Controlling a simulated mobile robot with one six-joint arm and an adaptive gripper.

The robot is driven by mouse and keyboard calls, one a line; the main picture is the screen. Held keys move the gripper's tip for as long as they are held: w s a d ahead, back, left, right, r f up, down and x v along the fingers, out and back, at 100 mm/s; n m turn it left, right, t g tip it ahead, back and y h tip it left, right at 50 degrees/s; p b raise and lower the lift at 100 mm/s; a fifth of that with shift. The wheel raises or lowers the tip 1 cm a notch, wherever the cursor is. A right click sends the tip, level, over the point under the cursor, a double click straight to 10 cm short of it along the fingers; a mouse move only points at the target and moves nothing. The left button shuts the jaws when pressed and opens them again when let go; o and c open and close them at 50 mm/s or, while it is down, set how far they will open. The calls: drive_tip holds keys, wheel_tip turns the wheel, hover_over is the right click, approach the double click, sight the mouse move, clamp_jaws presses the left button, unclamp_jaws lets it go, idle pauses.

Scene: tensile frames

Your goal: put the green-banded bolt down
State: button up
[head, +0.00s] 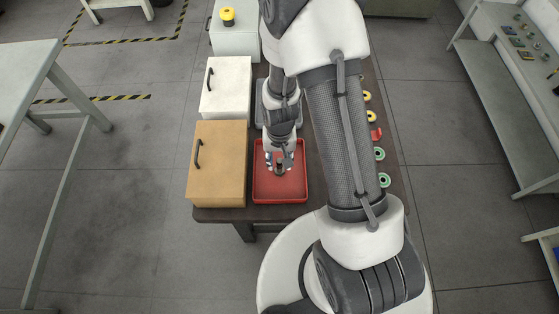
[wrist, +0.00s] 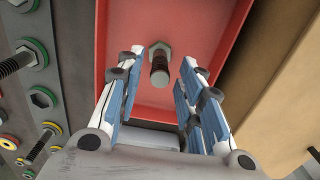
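A bolt (wrist: 160,68) with a grey hex head and a dark brownish shank shows in the wrist view, in the red tray (wrist: 112,35). It appears to lie on the tray floor; no green band on it can be made out. My gripper (wrist: 163,62) is open, with its blue-padded fingers on either side of the bolt and visible gaps between them and it. In the head view my gripper (head: 279,170) points down over the red tray (head: 290,198), and the bolt there is too small to tell clearly.
A tan box (head: 218,165) with a dark handle stands left of the tray, with a white box (head: 226,87) behind it. Right of the tray, partly behind my arm, is a row of green, red and yellow rings (head: 379,154); the wrist view shows bolts standing in such rings (wrist: 42,97).

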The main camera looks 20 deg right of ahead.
wheel_tip(320, 180, up, 9)
drive_tip(key=shift+r+p, duration=0.1)
drive_tip(key=shift+p, duration=0.9)
wheel_tip(320, 180, up, 10)
drive_tip(key=t, duration=0.1)
drive_tip(key=s+r+n+t, duration=0.3)
drive_tip(key=s+r, duration=1.2)
drive_tip(key=r, duration=0.3)
drive_tip(key=shift+n+t, duration=0.3)
wheel_tip(320, 180, down, 5)
drive_tip(key=b, duration=0.5)
